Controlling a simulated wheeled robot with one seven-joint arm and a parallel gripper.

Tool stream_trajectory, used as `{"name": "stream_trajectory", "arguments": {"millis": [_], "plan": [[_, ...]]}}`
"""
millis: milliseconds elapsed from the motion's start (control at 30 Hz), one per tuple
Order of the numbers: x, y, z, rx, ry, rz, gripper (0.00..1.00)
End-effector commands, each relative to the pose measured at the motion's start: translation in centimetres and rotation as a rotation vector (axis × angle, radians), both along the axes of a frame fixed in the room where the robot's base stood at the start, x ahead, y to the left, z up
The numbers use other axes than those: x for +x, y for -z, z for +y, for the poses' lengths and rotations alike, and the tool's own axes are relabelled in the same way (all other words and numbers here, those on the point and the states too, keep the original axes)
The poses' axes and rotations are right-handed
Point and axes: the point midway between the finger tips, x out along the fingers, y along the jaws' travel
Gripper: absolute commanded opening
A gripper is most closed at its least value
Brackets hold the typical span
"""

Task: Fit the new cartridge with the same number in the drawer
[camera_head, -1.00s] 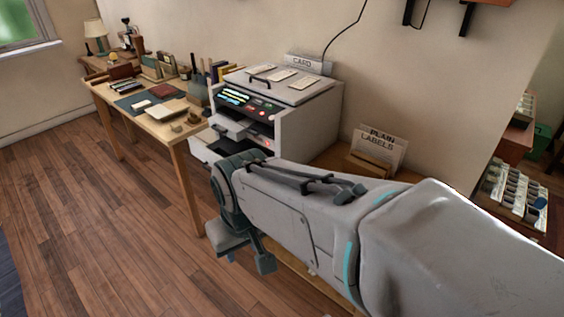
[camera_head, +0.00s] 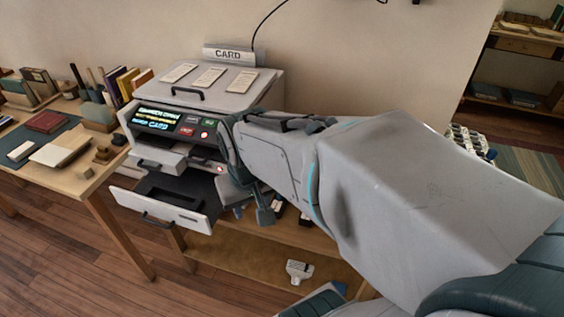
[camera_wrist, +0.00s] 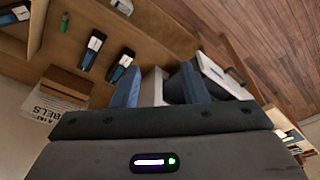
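The grey printer (camera_head: 245,97) stands at the centre of the head view, its panel (camera_head: 165,120) lit. Its lower drawer (camera_head: 180,215) is pulled out; the dark interior is visible, but I cannot read any number there. My gripper (camera_head: 252,212) is open, pointing down just right of the drawer. In the wrist view its blue fingers (camera_wrist: 158,85) are apart, with a pale surface beyond the gap; nothing looks gripped. Two dark cartridges with white labels and blue ends, one (camera_wrist: 92,48) and another (camera_wrist: 122,66), lie on the wooden surface. Their numbers are too small to read.
A white object (camera_head: 300,271) lies on the low shelf (camera_head: 245,252). The left table (camera_head: 75,180) holds books and blocks. A green item (camera_wrist: 64,22) lies near the cartridges. Floor is clear at lower left.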

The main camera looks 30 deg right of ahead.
Motion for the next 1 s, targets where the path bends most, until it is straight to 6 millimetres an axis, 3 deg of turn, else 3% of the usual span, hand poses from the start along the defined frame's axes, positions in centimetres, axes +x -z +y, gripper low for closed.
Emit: {"name": "stream_trajectory", "arguments": {"millis": [300, 600, 800, 1000], "plan": [[6.1, 3.3, -9.7, -0.03, 0.366, 0.05, 0.4], [8.6, 7.7, -19.1, 0.021, 0.654, 0.06, 0.4], [8.9, 9.2, -22.1, 0.048, 0.74, 0.052, 0.4], [9.2, 11.8, -22.8, 0.055, 0.754, 0.056, 0.4]]}}
